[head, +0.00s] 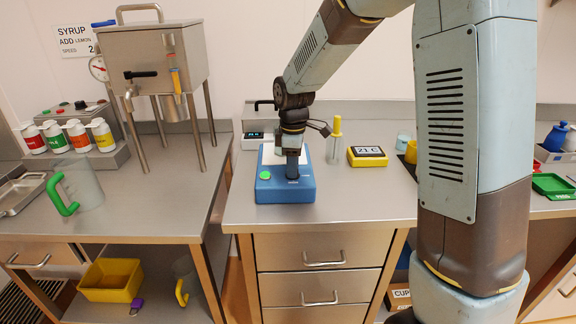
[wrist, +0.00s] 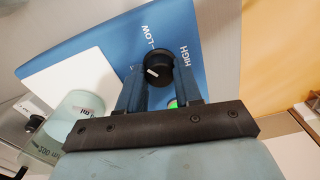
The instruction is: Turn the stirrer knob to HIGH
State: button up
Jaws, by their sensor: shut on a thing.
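The blue stirrer (head: 285,190) stands on the middle bench, with a pale top plate and a green button (head: 265,175) on its front. In the wrist view its black stirrer knob (wrist: 158,66) carries a white mark on the lower left of its face. "LOW" is printed above the knob and "HIGH" to its upper right; the mark points at neither word. My gripper (wrist: 160,75) is shut on the knob, one finger on each side. In the head view my gripper (head: 292,168) reaches down onto the stirrer's front and hides the knob.
A yellow-capped bottle (head: 334,145) and a yellow display box (head: 367,156) stand right of the stirrer. A clear container (wrist: 75,120) shows at the left in the wrist view. The bench front right of the stirrer is clear.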

jog(key=m, duration=0.4)
jog(key=shift+w+r+m, duration=0.1)
jog(key=shift+w+m, duration=0.05)
jog(key=shift+m, duration=0.15)
jog(key=m, duration=0.3)
jog(key=shift+a+m, duration=0.1)
jog(key=shift+m, duration=0.2)
jog(key=m, duration=1.1)
jog(key=shift+m, duration=0.4)
jog(key=m, duration=0.5)
jog(key=o, duration=1)
jog(key=shift+o, duration=0.2)
